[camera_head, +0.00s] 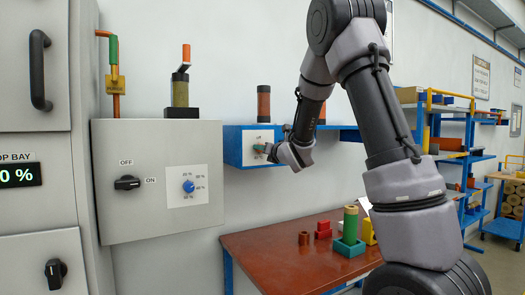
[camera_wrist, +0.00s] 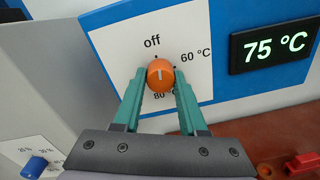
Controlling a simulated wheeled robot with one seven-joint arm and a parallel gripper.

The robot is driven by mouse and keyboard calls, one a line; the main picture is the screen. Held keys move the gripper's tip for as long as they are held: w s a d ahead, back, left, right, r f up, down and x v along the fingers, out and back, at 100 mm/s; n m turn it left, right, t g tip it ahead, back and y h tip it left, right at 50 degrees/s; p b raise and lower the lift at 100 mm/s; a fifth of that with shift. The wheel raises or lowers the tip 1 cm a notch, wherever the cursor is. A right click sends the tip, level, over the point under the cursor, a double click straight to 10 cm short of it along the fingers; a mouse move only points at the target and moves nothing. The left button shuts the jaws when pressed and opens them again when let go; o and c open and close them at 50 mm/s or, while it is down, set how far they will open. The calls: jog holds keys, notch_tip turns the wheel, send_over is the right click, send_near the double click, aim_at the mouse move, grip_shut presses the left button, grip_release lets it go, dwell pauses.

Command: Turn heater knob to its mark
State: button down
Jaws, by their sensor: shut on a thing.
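The orange heater knob (camera_wrist: 160,77) is on a white plate (camera_wrist: 120,40) in a blue panel. Labels around it read off, 60 °C and 80 °C. Its white line runs nearly upright in the wrist view, with its upper end towards the off tick; the lower end is unclear. My gripper (camera_wrist: 161,84) has its two green fingers shut on the knob from both sides, partly covering the 80 °C label. In the head view my gripper (camera_head: 268,150) is at the blue box (camera_head: 232,146) on the wall, where it hides the knob.
A display (camera_wrist: 273,47) beside the knob plate reads 75 °C. A grey cabinet (camera_head: 150,220) with a black OFF/ON switch (camera_head: 127,183) and a blue dial (camera_head: 188,186) stands at left. A brown table (camera_head: 285,262) below holds a green-and-tan cylinder (camera_head: 350,226) and red blocks (camera_head: 323,229).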

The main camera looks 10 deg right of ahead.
jog(key=shift+f+n, duration=0.15)
jog(key=shift+n, duration=0.75)
jog(key=shift+c, duration=2.3)
grip_release()
jog(key=v, duration=1.1)
jog(key=shift+w, duration=0.1)
